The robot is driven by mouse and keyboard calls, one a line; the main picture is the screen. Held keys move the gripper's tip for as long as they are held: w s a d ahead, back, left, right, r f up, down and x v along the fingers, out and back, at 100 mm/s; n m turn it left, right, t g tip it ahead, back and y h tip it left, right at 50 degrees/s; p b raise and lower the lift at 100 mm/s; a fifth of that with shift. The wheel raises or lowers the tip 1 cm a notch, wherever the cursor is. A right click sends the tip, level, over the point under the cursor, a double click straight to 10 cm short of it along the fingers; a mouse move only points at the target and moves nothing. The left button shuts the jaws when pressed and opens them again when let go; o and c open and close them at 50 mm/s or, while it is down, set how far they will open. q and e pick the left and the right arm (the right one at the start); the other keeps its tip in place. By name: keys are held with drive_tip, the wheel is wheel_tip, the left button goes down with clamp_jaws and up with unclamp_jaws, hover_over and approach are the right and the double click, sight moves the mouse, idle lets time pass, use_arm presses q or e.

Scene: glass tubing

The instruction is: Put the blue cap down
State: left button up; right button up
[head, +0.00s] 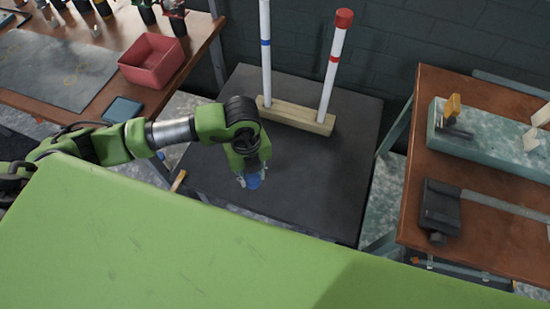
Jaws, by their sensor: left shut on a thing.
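The blue cap (253,181) is between the fingertips of my left gripper (249,178), which is shut on it. The gripper points down over the front part of the dark table (330,210). I cannot tell whether the cap touches the tabletop. A wooden block (297,117) behind it holds two white tubes. The left tube (266,65) has a blue band, and its top runs out of view. The right tube (329,75) leans a little, has a red band and wears a red cap (344,18). My right gripper is not in view.
A wooden bench at left holds a red bin (151,60), a dark mat (50,65) and a small blue-grey box (122,109). A bench (400,225) at right holds tools and a grey-green slab (485,140). The dark tabletop right of my gripper is clear.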

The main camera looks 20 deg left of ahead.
use_arm(q)
drive_tip(key=shift+w+f, duration=0.1)
drive_tip(key=shift+w, duration=0.1)
drive_tip(key=b, duration=0.8)
approach(274, 163)
drive_tip(key=s+r, duration=0.2)
drive_tip(key=s, duration=0.2)
drive_tip(key=w+f+b, duration=0.2)
drive_tip(key=f+b, duration=0.1)
drive_tip(key=shift+w+a+f, duration=0.1)
drive_tip(key=shift+f, duration=0.2)
drive_tip(key=shift+w+f+b, duration=0.4)
drive_tip(key=shift+w+b, duration=0.2)
drive_tip(key=shift+b, duration=0.15)
drive_tip(key=shift+w+f+b, duration=0.2)
drive_tip(key=shift+f+b, duration=0.25)
drive_tip(key=shift+b, duration=0.1)
drive_tip(key=shift+w+f+b, duration=0.15)
drive_tip(key=shift+f+b, duration=1)
drive_tip(key=shift+f, duration=0.35)
